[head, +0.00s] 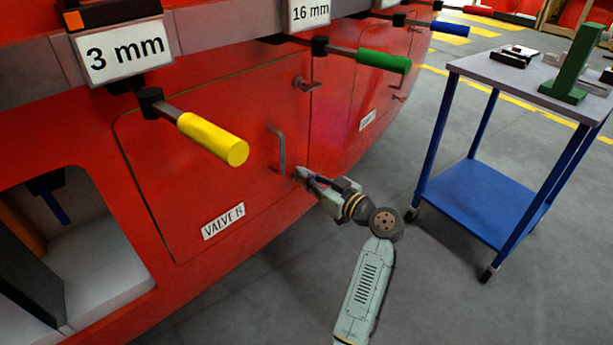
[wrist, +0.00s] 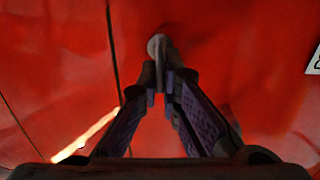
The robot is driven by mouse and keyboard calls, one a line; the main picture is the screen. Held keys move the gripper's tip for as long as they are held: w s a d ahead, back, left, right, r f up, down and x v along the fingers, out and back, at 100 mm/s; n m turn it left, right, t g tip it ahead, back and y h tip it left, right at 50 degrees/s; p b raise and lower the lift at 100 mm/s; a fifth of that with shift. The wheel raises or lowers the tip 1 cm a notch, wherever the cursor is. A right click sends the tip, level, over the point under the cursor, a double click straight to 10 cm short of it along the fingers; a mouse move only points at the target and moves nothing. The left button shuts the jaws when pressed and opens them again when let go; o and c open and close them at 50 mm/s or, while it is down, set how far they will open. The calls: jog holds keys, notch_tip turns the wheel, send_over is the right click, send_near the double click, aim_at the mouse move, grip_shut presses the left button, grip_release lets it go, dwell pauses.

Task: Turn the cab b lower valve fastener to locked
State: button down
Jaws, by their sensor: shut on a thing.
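My gripper (head: 303,176) is at the door's lower right edge, below the bar handle (head: 281,148). In the wrist view my gripper (wrist: 162,88) has its fingertips drawn together on the small grey lower valve fastener (wrist: 157,46). The fastener's rounded end shows beyond the fingertips; the rest is hidden between them. In the head view the fingers cover it. I cannot tell its exact turn angle. The upper fastener (head: 304,84) sits higher on the same door edge.
A yellow-handled tool (head: 213,139) and a green-handled tool (head: 383,61) stick out above the door, under the "3 mm" sign (head: 126,48) and the "16 mm" sign (head: 310,12). A blue trolley (head: 480,198) stands to the right. Grey floor lies open between.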

jog(key=shift+m, duration=0.3)
jog(key=shift+w+d+f+m+p, duration=0.25)
jog(key=shift+m+p, duration=0.9)
jog(key=shift+m, duration=1.7)
jog(key=shift+w+d+f+m+p, duration=0.25)
jog(key=shift+m+p, duration=0.95)
jog(key=shift+m, duration=1.7)
jog(key=shift+w+d+f+m+p, duration=0.25)
jog(key=shift+m+p, duration=0.9)
jog(key=shift+m, duration=1.7)
jog(key=shift+a+f, duration=0.1)
jog(key=shift+f, duration=0.05)
jog(key=c, duration=1.8)
grip_release()
jog(key=shift+s, duration=0.1)
jog(key=v, duration=1.2)
jog(key=shift+s, duration=0.1)
